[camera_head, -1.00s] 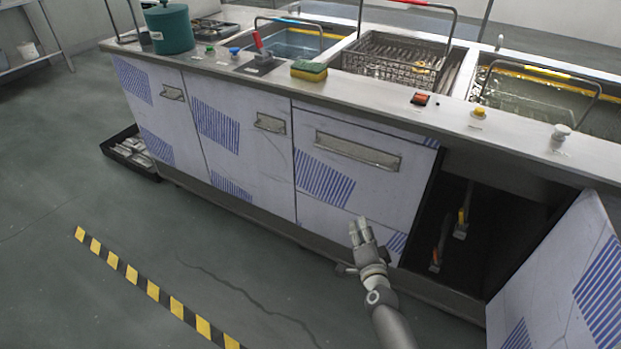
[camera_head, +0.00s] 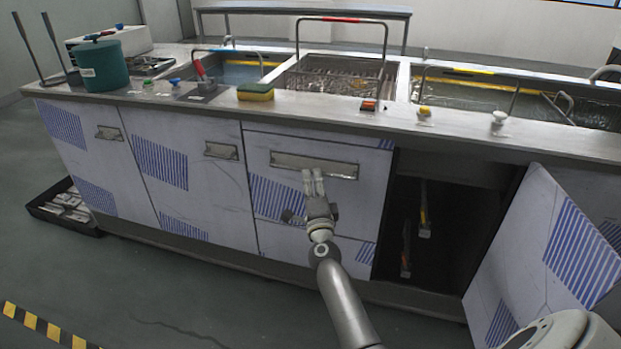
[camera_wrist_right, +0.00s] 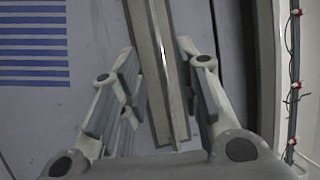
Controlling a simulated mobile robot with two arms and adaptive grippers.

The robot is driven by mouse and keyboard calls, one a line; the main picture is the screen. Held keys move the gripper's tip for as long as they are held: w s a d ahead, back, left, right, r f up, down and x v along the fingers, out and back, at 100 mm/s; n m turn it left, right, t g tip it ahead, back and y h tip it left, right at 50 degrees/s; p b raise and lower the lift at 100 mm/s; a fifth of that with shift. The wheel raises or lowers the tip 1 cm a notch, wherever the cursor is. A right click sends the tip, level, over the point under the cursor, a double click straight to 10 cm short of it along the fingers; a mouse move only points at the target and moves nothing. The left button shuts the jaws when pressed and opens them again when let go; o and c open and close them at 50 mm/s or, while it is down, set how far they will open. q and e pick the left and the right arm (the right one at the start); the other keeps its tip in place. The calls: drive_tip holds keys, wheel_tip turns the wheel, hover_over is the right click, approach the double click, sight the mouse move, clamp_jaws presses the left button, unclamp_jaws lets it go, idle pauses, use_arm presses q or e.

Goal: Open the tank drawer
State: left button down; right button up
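The tank drawer (camera_head: 370,178) has a white front with blue stripes and is shut, flush with the cabinet. Its long metal handle (camera_head: 285,160) runs across the upper part of the front. My right gripper (camera_head: 313,176) is at the middle of this handle, fingers pointing at it. In the right wrist view the gripper (camera_wrist_right: 160,75) is open, with the handle bar (camera_wrist_right: 157,50) running between its fingers. The bar lies nearer the right finger; contact is not clear. My left gripper is not in view.
Right of the drawer is an open dark compartment (camera_head: 455,220) with its door (camera_head: 550,250) swung outward. Two closed doors stand to the left. The counter above holds tanks, a basket (camera_head: 335,75), a sponge (camera_head: 256,92) and a green pot (camera_head: 100,65). The floor in front is clear.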

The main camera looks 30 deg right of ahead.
drive_tip(key=shift+x, duration=1.55)
clamp_jaws()
